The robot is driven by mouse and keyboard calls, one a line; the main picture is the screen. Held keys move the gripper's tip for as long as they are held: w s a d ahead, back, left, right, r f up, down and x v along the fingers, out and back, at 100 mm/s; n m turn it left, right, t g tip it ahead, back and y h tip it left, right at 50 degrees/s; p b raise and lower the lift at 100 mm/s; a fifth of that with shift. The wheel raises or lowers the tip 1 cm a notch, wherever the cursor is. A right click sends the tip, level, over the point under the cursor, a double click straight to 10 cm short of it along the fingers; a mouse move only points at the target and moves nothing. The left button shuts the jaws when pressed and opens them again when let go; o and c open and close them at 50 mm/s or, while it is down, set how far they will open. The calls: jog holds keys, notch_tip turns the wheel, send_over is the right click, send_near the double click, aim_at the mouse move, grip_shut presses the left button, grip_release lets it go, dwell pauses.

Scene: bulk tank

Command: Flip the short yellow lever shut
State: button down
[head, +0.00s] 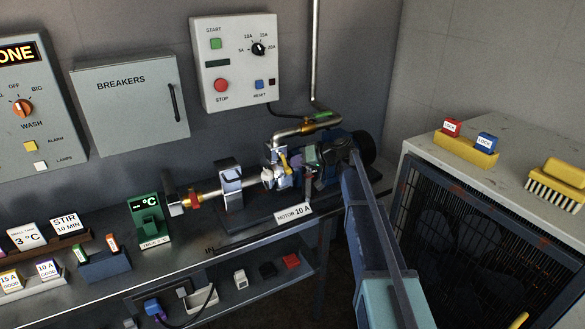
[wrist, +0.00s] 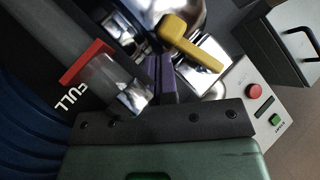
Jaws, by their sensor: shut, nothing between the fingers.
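The short yellow lever (head: 284,162) sits on the shiny metal pump fittings at the back of the bench. In the wrist view the yellow lever (wrist: 196,48) is large, its round hub at the upper left and its handle slanting down to the right. My gripper (wrist: 164,78) is shut and empty, its purple fingers together just below and left of the lever. I cannot tell whether they touch it. In the head view my gripper (head: 309,172) is just right of the lever, partly hidden among the pump parts.
A clear tube (wrist: 115,82) with a red edge stands close left of my fingers. The motor (head: 362,147) is behind my arm. A pipe with a red-handled valve (head: 193,201) runs left. The control box (head: 235,62) hangs above on the wall.

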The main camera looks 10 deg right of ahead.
jog(key=shift+s+a+f+b, duration=0.2)
jog(key=shift+s+a, duration=0.2)
jog(key=shift+s, duration=0.15)
jog(key=shift+s+a+f+b, duration=0.2)
jog(key=shift+s+a, duration=0.15)
jog(key=shift+s, duration=0.15)
jog(key=shift+w+r, duration=0.2)
jog(key=shift+w, duration=0.15)
jog(key=shift+w+d+r+p, duration=0.3)
jog(key=shift+w+r+p, duration=0.15)
jog(key=shift+w, duration=0.15)
jog(key=shift+w+d+r+p, duration=0.15)
jog(key=shift+w, duration=0.35)
jog(key=shift+w+d+r+p, duration=0.1)
jog(key=shift+w+d+p, duration=0.05)
jog(key=shift+w, duration=0.3)
jog(key=shift+w+f, duration=0.1)
jog(key=shift+f, duration=0.05)
jog(key=shift+d, duration=0.15)
